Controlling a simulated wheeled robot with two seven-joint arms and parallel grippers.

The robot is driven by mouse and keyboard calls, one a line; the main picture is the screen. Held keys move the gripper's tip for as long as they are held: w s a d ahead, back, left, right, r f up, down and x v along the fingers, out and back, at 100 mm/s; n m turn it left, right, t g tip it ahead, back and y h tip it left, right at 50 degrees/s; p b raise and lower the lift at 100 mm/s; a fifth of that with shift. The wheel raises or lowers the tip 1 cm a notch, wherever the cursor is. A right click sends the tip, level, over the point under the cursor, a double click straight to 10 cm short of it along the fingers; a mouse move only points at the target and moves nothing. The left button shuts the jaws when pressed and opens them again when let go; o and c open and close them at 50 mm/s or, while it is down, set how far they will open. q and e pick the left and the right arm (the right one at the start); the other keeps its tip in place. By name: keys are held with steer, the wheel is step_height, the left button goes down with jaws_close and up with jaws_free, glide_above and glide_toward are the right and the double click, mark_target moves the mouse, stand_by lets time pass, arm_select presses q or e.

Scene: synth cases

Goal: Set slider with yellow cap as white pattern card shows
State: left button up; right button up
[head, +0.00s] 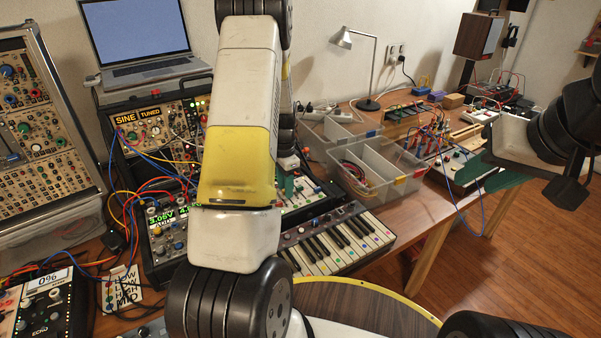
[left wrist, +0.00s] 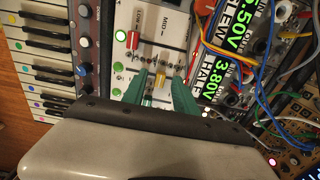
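The slider panel (left wrist: 178,18) shows in the left wrist view, with the labels LOW and MID and a red cap (left wrist: 132,40). The yellow cap (left wrist: 157,83) is between the teal fingers of my left gripper (left wrist: 160,80). The fingers stand apart, and I see no clear contact with the cap. In the head view the panel (head: 306,198) is partly hidden by my left arm. The white pattern card (head: 124,290) is at the lower left, with LOW, HIGH and MID legible beside coloured marks.
A small keyboard (head: 335,240) lies in front of the panel. Patch modules with displays (left wrist: 222,75) and loose cables crowd its other side. Clear bins (head: 375,165) stand behind. A laptop (head: 140,40) and a synth rack (head: 35,130) are at the left.

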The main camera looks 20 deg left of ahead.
arm_select(q)
jaws_close()
stand_by(1.4)
